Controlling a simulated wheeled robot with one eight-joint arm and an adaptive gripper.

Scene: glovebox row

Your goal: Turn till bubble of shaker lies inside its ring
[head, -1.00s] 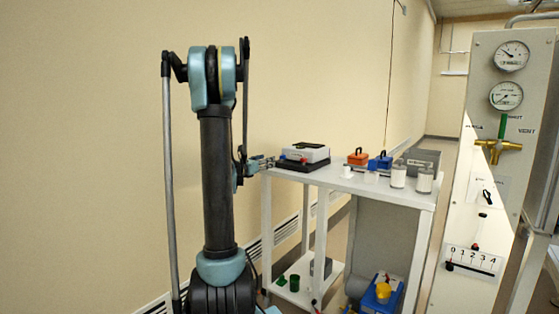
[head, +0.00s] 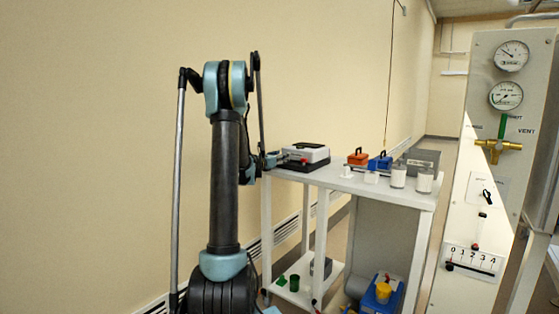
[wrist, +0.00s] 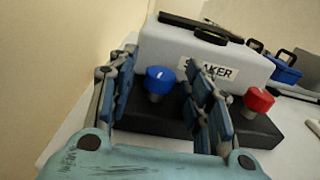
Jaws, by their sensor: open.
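The shaker (wrist: 180,50) is a white box with a "SHAKER" label on a dark base (wrist: 262,140). It also stands at the left end of the white bench in the head view (head: 312,152). A blue knob (wrist: 159,80) and a red knob (wrist: 258,99) stick out of its front. My gripper (wrist: 161,70) is open, its fingers on either side of the blue knob with gaps visible. In the head view my gripper (head: 270,160) is at the shaker's left side. Dark parts (wrist: 209,35) lie on the shaker's top; no bubble or ring can be made out.
Right of the shaker on the bench (head: 340,182) are an orange box (head: 358,159), a blue box (head: 380,163), white jars (head: 398,176) and a grey bin (head: 425,160). A wall runs close along the left. A gauge panel (head: 492,150) stands at right.

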